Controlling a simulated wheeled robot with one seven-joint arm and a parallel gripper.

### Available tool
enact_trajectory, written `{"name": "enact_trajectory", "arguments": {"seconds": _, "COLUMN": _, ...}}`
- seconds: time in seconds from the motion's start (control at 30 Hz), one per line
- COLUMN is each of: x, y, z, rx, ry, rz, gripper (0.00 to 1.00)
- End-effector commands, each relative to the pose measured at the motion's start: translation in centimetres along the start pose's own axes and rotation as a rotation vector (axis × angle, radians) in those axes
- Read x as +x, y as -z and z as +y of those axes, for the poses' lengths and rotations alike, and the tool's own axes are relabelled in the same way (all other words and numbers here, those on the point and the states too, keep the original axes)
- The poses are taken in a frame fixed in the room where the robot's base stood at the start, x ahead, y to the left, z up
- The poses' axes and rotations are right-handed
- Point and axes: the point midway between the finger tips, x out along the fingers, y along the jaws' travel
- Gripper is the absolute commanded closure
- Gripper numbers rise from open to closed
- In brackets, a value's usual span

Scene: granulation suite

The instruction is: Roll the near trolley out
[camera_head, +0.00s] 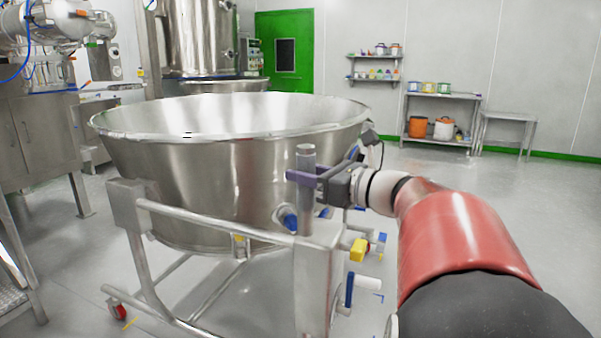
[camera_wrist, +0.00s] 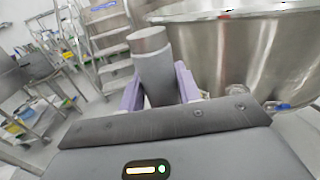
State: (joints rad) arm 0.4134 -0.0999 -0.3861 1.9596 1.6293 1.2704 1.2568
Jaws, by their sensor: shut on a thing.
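The near trolley is a steel frame (camera_head: 215,222) carrying a large steel bowl (camera_head: 230,165), which also shows in the wrist view (camera_wrist: 245,50). An upright round post (camera_head: 306,165) rises from the frame's near right corner. My gripper (camera_head: 308,176) is shut on this post, its purple fingers on either side just below the post's top. In the wrist view the post (camera_wrist: 152,65) stands between the two purple fingers (camera_wrist: 160,88). A red castor (camera_head: 117,312) shows at the frame's lower left. The frame's far side is mostly hidden by the bowl.
Steel machinery (camera_head: 40,130) stands close on the left. Another tall steel vessel (camera_head: 200,40) is behind the bowl. A shelf rack (camera_head: 440,97) with tubs and a small table (camera_head: 508,117) stand at the back right wall. The floor (camera_head: 480,200) to the right is clear. Steps (camera_wrist: 105,35) show in the wrist view.

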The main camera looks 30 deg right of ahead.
Motion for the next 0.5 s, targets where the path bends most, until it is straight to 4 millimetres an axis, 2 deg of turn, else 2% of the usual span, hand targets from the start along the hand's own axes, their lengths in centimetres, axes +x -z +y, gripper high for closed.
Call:
{"name": "enact_trajectory", "arguments": {"seconds": 0.03, "x": -0.02, "y": -0.01, "z": -0.5, "rx": 0.001, "ry": 0.015, "rz": 0.0, "gripper": 1.0}}
{"name": "enact_trajectory", "arguments": {"seconds": 0.33, "x": 0.0, "y": 0.18, "z": -0.48, "rx": 0.003, "ry": 0.014, "rz": 0.002, "gripper": 1.0}}
{"name": "enact_trajectory", "arguments": {"seconds": 0.37, "x": 0.01, "y": 0.2, "z": -0.47, "rx": 0.004, "ry": 0.014, "rz": 0.002, "gripper": 0.65}}
{"name": "enact_trajectory", "arguments": {"seconds": 0.5, "x": 0.02, "y": 0.26, "z": -0.4, "rx": 0.004, "ry": 0.011, "rz": 0.003, "gripper": 0.47}}
